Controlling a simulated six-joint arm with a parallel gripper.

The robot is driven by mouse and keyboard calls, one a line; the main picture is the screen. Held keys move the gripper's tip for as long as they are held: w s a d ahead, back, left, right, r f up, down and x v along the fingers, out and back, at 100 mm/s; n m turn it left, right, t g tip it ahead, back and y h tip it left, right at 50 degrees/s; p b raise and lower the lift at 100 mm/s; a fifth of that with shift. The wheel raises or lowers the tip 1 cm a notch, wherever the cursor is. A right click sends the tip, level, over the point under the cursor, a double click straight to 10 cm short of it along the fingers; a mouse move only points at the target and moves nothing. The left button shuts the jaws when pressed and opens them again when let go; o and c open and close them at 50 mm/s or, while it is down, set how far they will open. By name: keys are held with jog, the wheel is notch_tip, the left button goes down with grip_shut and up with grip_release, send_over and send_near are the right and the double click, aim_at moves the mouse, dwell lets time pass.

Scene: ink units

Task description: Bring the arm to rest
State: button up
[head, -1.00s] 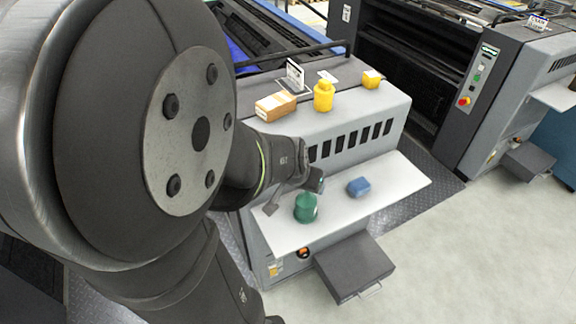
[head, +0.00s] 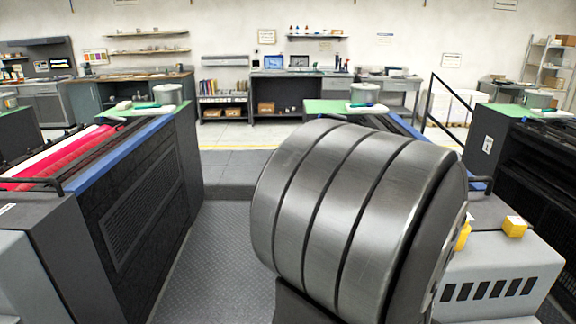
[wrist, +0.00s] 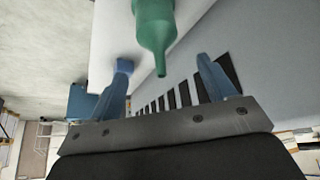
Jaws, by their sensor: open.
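My gripper (wrist: 163,68) shows in the wrist view with its two fingers wide apart and nothing between their pads. A green bottle (wrist: 153,22) with a narrow spout is at the top of that view, its spout pointing down the picture toward the gap between the fingers. The bottle looks apart from both fingers, and its far end is cut off. In the head view my arm's large grey joint hides much of the middle right, and my gripper is out of sight.
Another press (head: 140,215) stands at the left. The patterned floor (head: 205,275) between is clear. A dark slotted panel (wrist: 185,95) lies beyond the fingers.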

jog(key=shift+x, duration=4.05)
jog(key=shift+s+a+r, duration=0.1)
jog(key=shift+r, duration=0.05)
jog(key=shift+v, duration=5.85)
jog(key=shift+x, duration=6.2)
jog(key=shift+r, duration=0.1)
jog(key=shift+r, duration=0.1)
